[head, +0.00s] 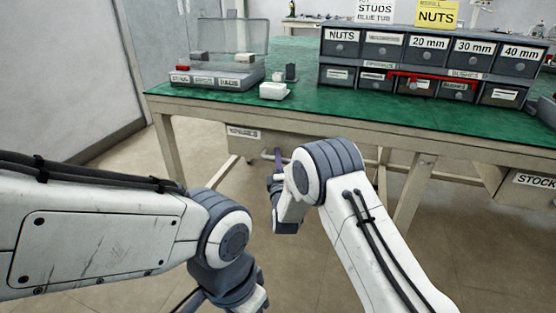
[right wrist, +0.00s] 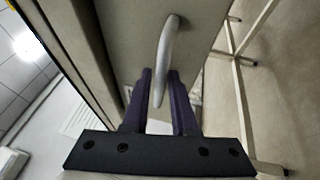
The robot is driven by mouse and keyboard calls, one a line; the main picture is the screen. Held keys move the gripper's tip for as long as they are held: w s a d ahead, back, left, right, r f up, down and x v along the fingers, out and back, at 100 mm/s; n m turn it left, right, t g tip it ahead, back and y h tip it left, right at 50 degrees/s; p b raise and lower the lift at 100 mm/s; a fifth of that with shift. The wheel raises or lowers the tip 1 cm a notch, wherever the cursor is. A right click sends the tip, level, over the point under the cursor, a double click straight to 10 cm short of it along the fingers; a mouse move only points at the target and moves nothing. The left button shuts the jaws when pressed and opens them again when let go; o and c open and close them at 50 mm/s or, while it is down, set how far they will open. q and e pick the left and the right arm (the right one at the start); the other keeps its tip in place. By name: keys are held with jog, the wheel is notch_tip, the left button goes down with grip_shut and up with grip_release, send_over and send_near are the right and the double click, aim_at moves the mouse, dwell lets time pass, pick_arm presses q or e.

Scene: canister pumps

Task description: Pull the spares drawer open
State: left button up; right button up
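The spares drawer (head: 285,141) sits under the left part of the green-topped workbench. A small label shows on its front, too blurred to read surely. In the right wrist view its grey curved handle (right wrist: 166,50) stands out from the plain drawer front (right wrist: 128,38). My right gripper (head: 277,158) is in front of the drawer.
The workbench (head: 300,113) carries a clear-lidded case (head: 222,78), a white container (head: 273,91) and a labelled bin rack (head: 420,62). A stock drawer (head: 530,182) hangs under its right part. Bench legs (head: 410,195) stand near my right arm. The floor in front is open.

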grip_shut()
dwell(1.2)
